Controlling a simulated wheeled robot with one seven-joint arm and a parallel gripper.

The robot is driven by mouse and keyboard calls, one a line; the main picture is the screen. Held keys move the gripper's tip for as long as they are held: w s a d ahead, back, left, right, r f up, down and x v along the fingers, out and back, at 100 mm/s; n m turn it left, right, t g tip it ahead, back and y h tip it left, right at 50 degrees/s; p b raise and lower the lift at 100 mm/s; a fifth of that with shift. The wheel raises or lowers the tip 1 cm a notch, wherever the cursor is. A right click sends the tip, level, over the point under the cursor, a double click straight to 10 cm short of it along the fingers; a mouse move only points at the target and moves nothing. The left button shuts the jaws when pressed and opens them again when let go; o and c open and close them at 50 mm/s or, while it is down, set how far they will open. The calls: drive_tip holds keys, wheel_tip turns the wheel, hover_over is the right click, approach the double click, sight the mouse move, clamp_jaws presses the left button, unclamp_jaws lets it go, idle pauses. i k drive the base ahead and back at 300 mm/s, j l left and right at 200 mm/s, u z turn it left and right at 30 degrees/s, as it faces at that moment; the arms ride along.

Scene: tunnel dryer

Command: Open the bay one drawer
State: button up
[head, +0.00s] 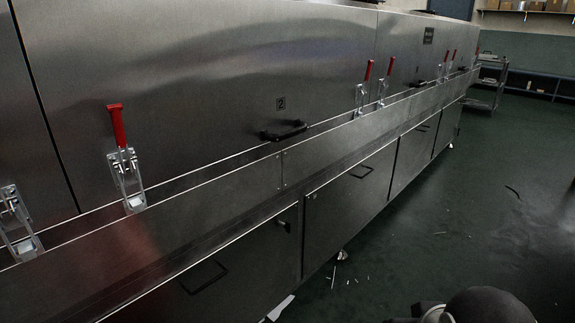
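A long stainless steel dryer runs from the near left to the far right. Its lower row has several drawer-like fronts with dark pull handles. The nearest lower front (240,268) has a handle (203,277) and a small dark latch or knob (284,225) near its upper right corner. The following front (335,213) has a handle (361,172). All these fronts look closed and flush. My gripper is not in view.
Red-handled toggle clamps (118,126) and a black bar handle (285,131) stick out from the upper panels. A rack cart (490,80) stands at the far end. The dark green floor (430,220) right of the dryer is mostly open, with small scattered debris.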

sight(240, 282)
drive_tip(key=u, duration=0.4)
drive_tip(key=i+j+u, duration=0.1)
drive_tip(key=u, duration=0.3)
drive_tip(key=i+u, duration=0.1)
drive_tip(key=u, duration=0.3)
